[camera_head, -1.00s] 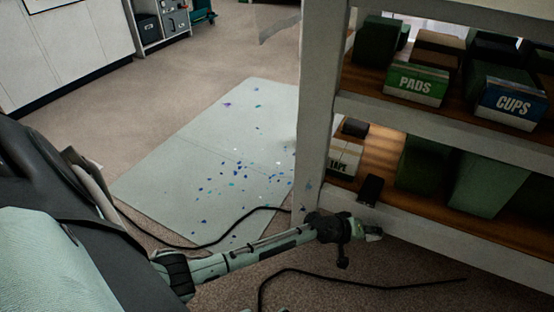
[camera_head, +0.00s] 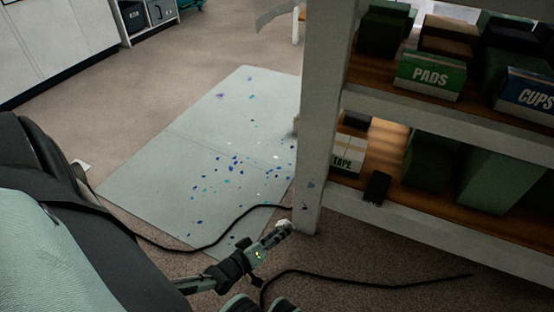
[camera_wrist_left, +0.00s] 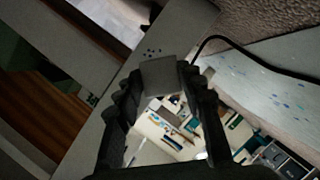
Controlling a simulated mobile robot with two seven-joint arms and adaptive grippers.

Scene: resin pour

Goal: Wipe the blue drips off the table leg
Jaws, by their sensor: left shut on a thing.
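The pale leg (camera_head: 318,120) is the upright post at the near corner of the shelf unit. Small dark-blue drips (camera_head: 310,184) mark its lower part; drips also show as dark dots in the left wrist view (camera_wrist_left: 152,51). My left gripper (camera_head: 277,234) is low beside the leg's foot, on its left. It is shut on a pale block (camera_head: 285,225), which shows as a grey square between the fingers in the left wrist view (camera_wrist_left: 161,76). The block is close to the leg; I cannot tell whether it touches.
A black cable (camera_head: 370,286) runs over the carpet around my left gripper. A pale floor sheet (camera_head: 150,180) with blue spatters lies left of the leg. Shelves hold boxes marked PADS (camera_head: 430,74), CUPS (camera_head: 536,92) and TAPE (camera_head: 347,160). A small black object (camera_head: 377,187) sits on the lower shelf's edge.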

